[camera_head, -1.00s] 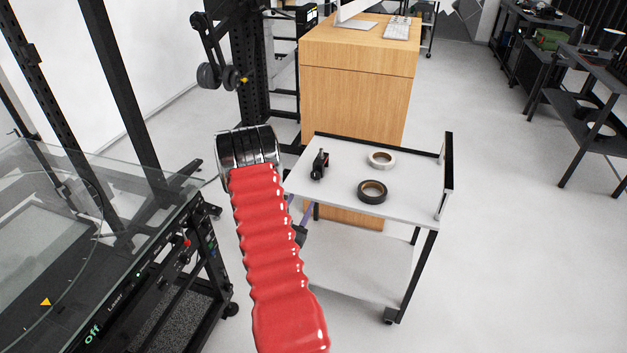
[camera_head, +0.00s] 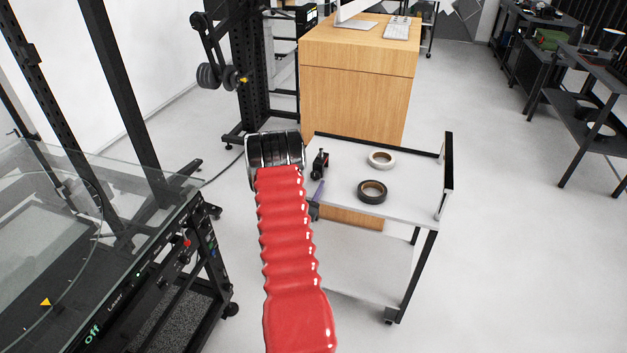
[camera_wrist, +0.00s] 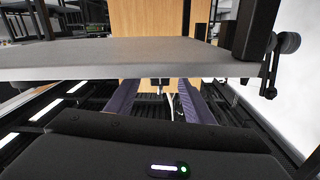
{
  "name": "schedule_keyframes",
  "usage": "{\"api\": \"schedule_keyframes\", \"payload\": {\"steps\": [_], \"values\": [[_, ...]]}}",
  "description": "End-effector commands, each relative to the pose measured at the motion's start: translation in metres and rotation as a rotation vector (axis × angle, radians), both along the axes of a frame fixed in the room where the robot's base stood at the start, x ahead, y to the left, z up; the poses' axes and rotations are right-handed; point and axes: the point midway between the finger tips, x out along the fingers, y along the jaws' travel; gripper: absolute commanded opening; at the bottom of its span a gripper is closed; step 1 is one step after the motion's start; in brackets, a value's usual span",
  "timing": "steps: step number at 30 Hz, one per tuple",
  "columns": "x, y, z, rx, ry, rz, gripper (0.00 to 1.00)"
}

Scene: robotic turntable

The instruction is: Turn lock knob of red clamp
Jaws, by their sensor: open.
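I see no clearly red clamp. A small black device (camera_head: 319,165) stands on the left part of the cart's top in the head view; it is too small to tell whether it is the clamp or where its knob is. My gripper (camera_wrist: 160,92) is open, with purple inner pads and nothing between the fingers in the wrist view. In the head view, it is mostly hidden behind my red sleeved arm, near the cart's left edge. A grey board edge (camera_wrist: 120,62) lies ahead of and above the fingers in the wrist view.
The cart (camera_head: 415,208) also holds a white tape roll (camera_head: 382,159) and a black tape roll (camera_head: 372,191). A wooden cabinet (camera_head: 355,100) stands behind it. A glass-topped machine (camera_head: 130,290) is at the left. Open floor lies to the right.

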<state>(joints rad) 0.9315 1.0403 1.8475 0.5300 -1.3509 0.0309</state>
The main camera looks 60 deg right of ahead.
Motion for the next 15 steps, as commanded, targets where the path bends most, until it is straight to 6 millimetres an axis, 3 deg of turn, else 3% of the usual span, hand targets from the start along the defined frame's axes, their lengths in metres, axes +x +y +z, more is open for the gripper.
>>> {"api": "schedule_keyframes", "payload": {"steps": [6,15], "values": [[0.002,-0.022,0.000,0.000,-0.001,-0.002,0.48],[0.003,-0.026,0.000,0.001,0.000,-0.001,0.48]]}}
